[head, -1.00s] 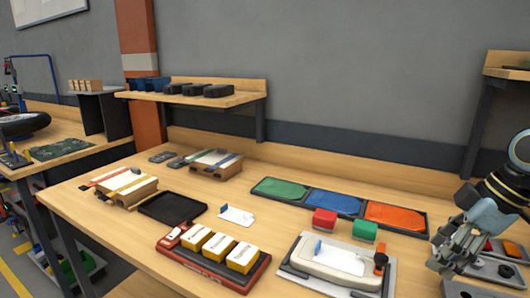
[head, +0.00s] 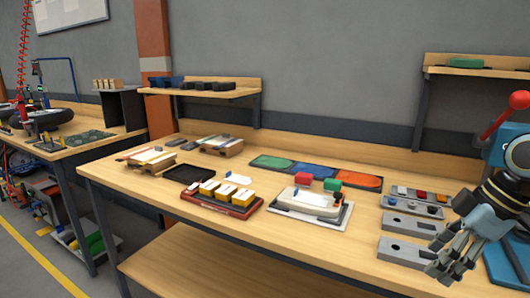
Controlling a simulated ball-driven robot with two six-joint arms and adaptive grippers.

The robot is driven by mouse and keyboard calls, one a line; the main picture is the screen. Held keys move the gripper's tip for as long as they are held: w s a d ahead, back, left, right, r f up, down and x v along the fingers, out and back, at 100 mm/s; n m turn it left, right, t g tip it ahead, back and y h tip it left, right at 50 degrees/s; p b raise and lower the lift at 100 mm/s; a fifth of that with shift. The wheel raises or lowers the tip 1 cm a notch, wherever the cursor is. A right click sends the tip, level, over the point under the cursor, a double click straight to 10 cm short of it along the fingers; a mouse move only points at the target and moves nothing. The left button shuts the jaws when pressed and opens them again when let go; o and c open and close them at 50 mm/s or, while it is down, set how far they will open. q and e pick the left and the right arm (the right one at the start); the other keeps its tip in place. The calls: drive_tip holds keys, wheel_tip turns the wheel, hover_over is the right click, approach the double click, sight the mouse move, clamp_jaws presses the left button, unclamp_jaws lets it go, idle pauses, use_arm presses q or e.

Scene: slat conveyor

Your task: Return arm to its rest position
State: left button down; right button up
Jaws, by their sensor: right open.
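My right gripper (head: 452,262) is at the lower right of the head view, on the dark and yellow-ringed end of my right arm. It is open, with nothing seen between its fingers. It is in front of the grey fixture plates on the workbench (head: 365,220) and hides part of them. My left gripper is not in view.
Near the right gripper are grey plates (head: 402,223), a tray of small coloured parts (head: 440,196) and a blue device with a red-knobbed lever (head: 508,112). A white housing (head: 305,204) and a red tray with yellow boxes (head: 215,208) stand left.

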drive_tip(key=s+a+f+m+g+b, duration=0.1)
drive_tip(key=s+f+m+b, duration=0.15)
drive_tip(key=s+f, duration=0.65)
drive_tip(key=s+a+f+m+g+b, duration=0.1)
drive_tip(key=s+f+b, duration=0.15)
drive_tip(key=f, duration=1.35)
drive_tip(key=s+a+f+m+g+b, duration=0.1)
drive_tip(key=s+f+m+b, duration=0.15)
drive_tip(key=s+f, duration=0.65)
use_arm(q)
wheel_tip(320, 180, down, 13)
drive_tip(key=b, duration=0.5)
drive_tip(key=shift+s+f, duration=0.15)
use_arm(e)
drive_tip(key=s+f+m+t+h, duration=0.1)
drive_tip(key=s+f+m+h, duration=0.3)
drive_tip(key=s+f, duration=1.8)
drive_tip(key=shift+a+f+m, duration=0.15)
drive_tip(key=shift+f+m, duration=0.55)
drive_tip(key=shift+f, duration=1)
